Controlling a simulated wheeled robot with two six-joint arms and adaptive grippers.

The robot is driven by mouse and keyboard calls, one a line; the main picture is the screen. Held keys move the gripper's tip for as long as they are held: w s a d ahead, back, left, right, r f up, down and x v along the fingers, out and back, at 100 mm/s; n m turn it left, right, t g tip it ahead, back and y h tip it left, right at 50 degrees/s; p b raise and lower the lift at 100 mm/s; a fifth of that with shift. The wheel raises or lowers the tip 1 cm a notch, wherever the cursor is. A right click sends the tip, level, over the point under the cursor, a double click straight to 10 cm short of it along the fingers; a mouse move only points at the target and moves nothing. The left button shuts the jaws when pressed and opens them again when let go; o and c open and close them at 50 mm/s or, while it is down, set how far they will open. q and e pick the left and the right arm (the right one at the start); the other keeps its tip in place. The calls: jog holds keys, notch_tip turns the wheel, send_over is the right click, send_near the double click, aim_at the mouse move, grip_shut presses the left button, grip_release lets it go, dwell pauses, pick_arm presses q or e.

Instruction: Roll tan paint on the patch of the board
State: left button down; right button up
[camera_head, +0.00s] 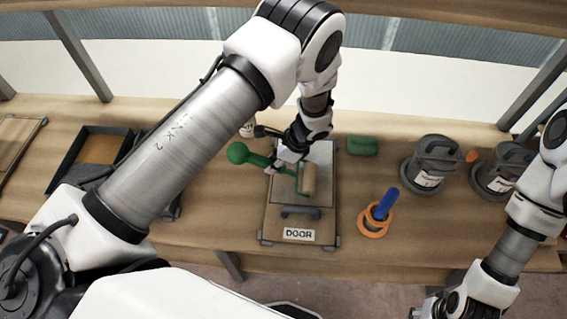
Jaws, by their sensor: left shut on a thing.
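My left gripper (284,164) is shut on the paint roller, whose green handle (239,153) points left. The tan roller sleeve (309,178) is over the grey panel of the board (270,226), which is labelled DOOR. I cannot tell whether the sleeve touches the panel. My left wrist and the roller hide part of the panel, and no separate painted patch can be made out. A dark tray (68,160) with tan paint (99,149) stands at the left, partly behind my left arm. My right gripper (428,306) is at the bottom edge, cut off and unclear.
A blue-handled tool with orange rings (374,222) lies right of the board. A green block (362,146) is behind it. Two grey lidded cans (430,165) stand farther right. A white cup (247,129) is behind the roller.

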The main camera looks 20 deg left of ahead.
aim_at(260, 158)
pick_arm(q)
jog(key=shift+a, duration=0.15)
jog(key=shift+s+a+f+b, duration=0.15)
jog(key=shift+s+a+b, duration=0.05)
jog(key=shift+a+b, duration=0.2)
jog(key=shift+s+a+b, duration=0.2)
jog(key=shift+a+b, duration=0.05)
jog(key=shift+a, duration=0.3)
jog(key=shift+s+a+b, duration=0.15)
jog(key=shift+a+b, duration=0.05)
jog(key=shift+a, duration=0.35)
jog(key=shift+s+a, duration=0.1)
jog(key=shift+a, duration=0.25)
jog(key=shift+a, duration=0.2)
jog(key=a+b, duration=0.1)
jog(key=s+a+b, duration=0.1)
jog(key=a, duration=0.1)
jog(key=shift+s+a+b, duration=0.1)
jog(key=shift+a+b, duration=0.2)
jog(key=shift+b, duration=0.05)
jog(key=shift+s+a, duration=0.1)
jog(key=shift+a, duration=0.25)
jog(key=shift+r, duration=0.2)
